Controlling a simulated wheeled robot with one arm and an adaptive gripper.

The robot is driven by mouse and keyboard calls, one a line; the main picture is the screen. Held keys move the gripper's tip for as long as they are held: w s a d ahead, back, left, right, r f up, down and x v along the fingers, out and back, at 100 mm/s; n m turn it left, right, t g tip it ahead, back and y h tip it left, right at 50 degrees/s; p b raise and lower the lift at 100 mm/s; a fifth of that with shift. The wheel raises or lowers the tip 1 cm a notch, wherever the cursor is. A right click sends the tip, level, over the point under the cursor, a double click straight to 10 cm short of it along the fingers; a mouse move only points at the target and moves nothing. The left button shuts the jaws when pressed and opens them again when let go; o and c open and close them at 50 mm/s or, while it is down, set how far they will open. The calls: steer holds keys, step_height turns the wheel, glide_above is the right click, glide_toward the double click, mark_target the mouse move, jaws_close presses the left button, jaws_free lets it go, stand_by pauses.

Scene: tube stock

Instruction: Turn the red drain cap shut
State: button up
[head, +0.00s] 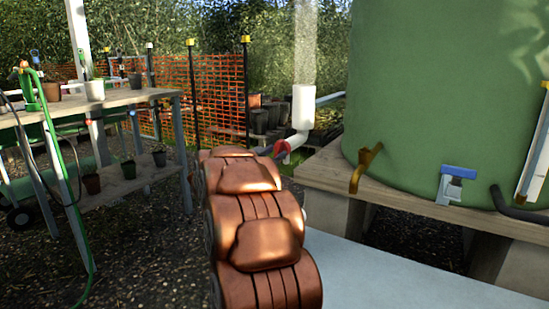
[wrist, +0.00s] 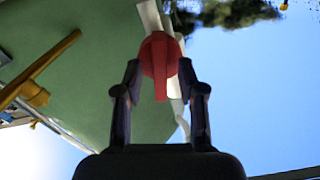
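The red drain cap (head: 281,150) sits at the lower end of the white pipe in the head view, just beyond my copper-coloured arm. In the wrist view the cap (wrist: 160,55) is a red disc with a raised bar across it, the bar standing nearly upright in the picture. My gripper (wrist: 160,70) has its dark fingers apart, one on each side of the cap. Gaps show between the fingers and the bar; whether the fingertips touch the cap's rim is hard to tell. In the head view my arm hides the gripper.
A white upright pipe (head: 304,107) rises above the cap. A large green tank (head: 440,90) stands on a wooden platform (head: 420,205) at right, with a brass tap (head: 366,167) and a blue-handled valve (head: 456,183). A potting bench (head: 140,97) is at left.

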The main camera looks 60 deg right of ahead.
steer(key=shift+d, duration=0.1)
steer(key=shift+c, duration=0.2)
jaws_close()
steer(key=shift+m, duration=0.4)
steer(key=m, duration=0.2)
steer(key=shift+w+m+p, duration=0.1)
steer(key=shift+m+p, duration=0.25)
steer(key=shift+m, duration=0.05)
steer(key=m, duration=0.3)
steer(key=shift+m, duration=0.3)
steer(key=m+b, duration=0.1)
steer(key=m, duration=0.3)
steer(key=shift+f+b, duration=0.1)
steer(key=shift+b, duration=0.3)
steer(key=shift+m+b, duration=0.65)
steer(key=shift+m, duration=1.25)
